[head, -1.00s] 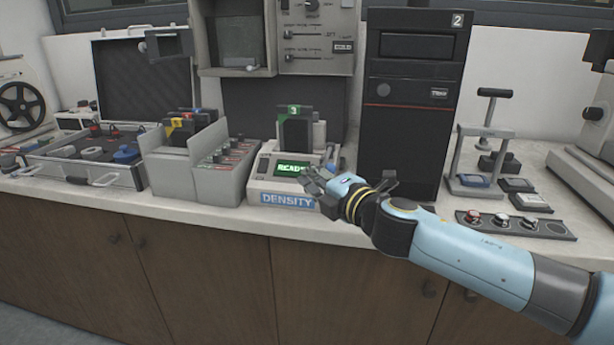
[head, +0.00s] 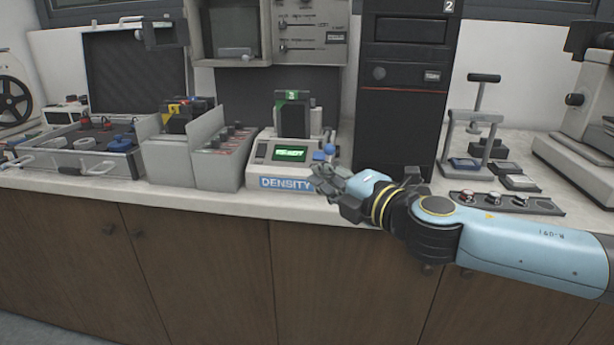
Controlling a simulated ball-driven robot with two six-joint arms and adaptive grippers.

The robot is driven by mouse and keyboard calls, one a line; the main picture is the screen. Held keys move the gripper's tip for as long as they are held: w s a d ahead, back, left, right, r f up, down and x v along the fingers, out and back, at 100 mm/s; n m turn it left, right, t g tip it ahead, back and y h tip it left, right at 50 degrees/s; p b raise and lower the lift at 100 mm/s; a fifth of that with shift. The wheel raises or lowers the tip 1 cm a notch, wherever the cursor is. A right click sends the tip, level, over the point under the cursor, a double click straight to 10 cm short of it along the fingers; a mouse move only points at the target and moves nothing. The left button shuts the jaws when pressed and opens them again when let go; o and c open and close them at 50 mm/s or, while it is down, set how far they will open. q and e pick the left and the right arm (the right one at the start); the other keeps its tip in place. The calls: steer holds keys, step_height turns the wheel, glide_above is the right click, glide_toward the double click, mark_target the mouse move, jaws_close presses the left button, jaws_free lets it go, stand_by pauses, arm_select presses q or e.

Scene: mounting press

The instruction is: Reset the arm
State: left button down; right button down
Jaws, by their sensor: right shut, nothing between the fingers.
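My right arm comes in from the right, pale blue with dark joints. Its gripper (head: 322,178) is shut and empty, just in front of the lower right corner of the density reader (head: 283,170). I cannot tell whether it touches the reader. The reader has a lit green display, a blue "DENSITY" label and blue buttons at its right. A dark cartridge (head: 293,117) with a green numbered label stands upright in it. My left gripper is not in view.
A grey bin (head: 168,157) of cartridges and an open case (head: 70,162) stand at left. A black tower (head: 402,110) stands behind my right arm. A hand press (head: 475,130), a button strip (head: 507,203) and a large machine (head: 590,140) are at right. The bench front edge is mostly clear.

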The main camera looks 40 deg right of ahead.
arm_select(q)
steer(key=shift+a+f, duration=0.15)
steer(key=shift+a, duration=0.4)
arm_select(e)
steer(key=shift+s+r, duration=0.1)
steer(key=shift+s, duration=0.75)
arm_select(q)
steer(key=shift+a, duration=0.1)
arm_select(e)
steer(key=shift+w, duration=0.1)
